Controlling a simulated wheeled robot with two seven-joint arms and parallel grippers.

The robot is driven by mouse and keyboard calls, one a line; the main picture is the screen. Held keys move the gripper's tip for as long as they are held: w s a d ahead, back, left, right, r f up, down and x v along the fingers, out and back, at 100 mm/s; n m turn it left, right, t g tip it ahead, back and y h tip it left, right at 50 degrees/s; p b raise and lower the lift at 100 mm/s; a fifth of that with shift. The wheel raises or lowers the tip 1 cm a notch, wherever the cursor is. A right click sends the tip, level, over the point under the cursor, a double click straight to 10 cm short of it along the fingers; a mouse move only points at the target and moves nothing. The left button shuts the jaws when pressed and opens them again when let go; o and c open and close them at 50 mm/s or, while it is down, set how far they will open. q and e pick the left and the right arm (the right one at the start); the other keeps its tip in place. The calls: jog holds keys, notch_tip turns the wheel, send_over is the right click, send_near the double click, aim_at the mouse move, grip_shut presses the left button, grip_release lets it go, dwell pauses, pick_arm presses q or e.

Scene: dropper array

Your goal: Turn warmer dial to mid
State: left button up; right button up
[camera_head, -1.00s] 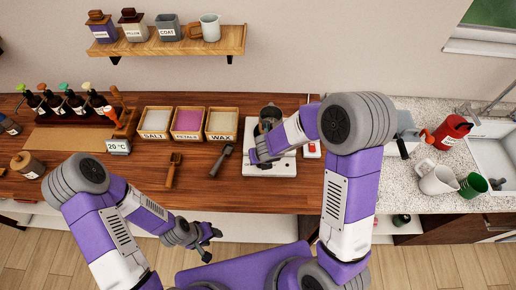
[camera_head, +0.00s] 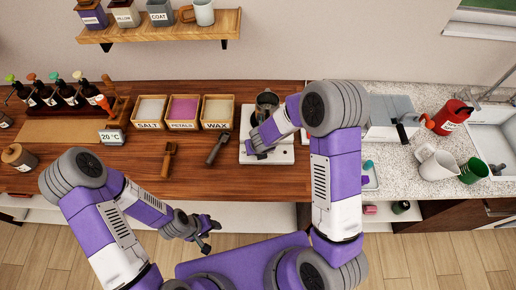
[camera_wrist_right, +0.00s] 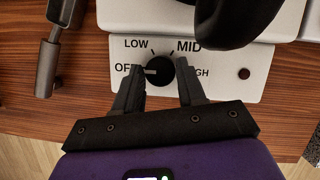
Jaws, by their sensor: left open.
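The warmer (camera_head: 282,156) is a white unit on the wooden counter with a dark pot (camera_head: 266,102) on top. In the right wrist view its front panel (camera_wrist_right: 222,88) shows OFF, LOW, MID and HIGH around a black dial (camera_wrist_right: 163,76). The dial's pale pointer faces left, at OFF. My right gripper (camera_wrist_right: 159,68) is open, with one finger on each side of the dial; gaps show between the fingers and the dial. It also shows at the warmer's front in the head view (camera_head: 258,147). My left gripper (camera_head: 207,232) is open and empty, low in front of the counter.
Boxes labelled SALT (camera_head: 150,125), PETALS (camera_head: 183,126) and WAX (camera_head: 217,126) stand left of the warmer. A brown tool (camera_head: 168,160) and a dark one (camera_head: 217,148) lie in front. Red (camera_head: 452,117) and white (camera_head: 437,174) jugs stand at right. A dark rod-like part (camera_wrist_right: 47,68) is left of the panel.

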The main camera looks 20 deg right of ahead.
jog(key=c, duration=0.6)
jog(key=shift+a+m, duration=0.1)
jog(key=shift+m, duration=0.3)
jog(key=m+h+b, duration=0.1)
jog(key=m, duration=0.2)
jog(key=shift+a+m+h, duration=0.15)
jog(key=shift+m+h, duration=0.25)
jog(key=m+g+h, duration=0.1)
jog(key=m, duration=0.2)
jog(key=m+g+b, duration=0.1)
jog(key=m, duration=0.2)
jog(key=shift+w+a+h, duration=0.15)
jog(key=shift+w+h, duration=0.05)
jog(key=shift+h, duration=0.2)
jog(key=m+g, duration=0.1)
jog(key=m, duration=0.3)
jog(key=m+g, duration=0.1)
jog(key=m, duration=0.1)
jog(key=shift+w+m+g+h, duration=0.25)
jog(key=shift+m+g+h, duration=0.05)
jog(key=shift+m+h, duration=0.1)
jog(key=m+g, duration=0.1)
jog(key=m, duration=0.2)
jog(key=m+g, duration=0.1)
jog(key=m, duration=0.2)
jog(key=shift+w+y+b, duration=0.2)
jog(key=shift+y+b, duration=0.1)
jog(key=shift+b, duration=0.1)
jog(key=shift+m+g, duration=0.3)
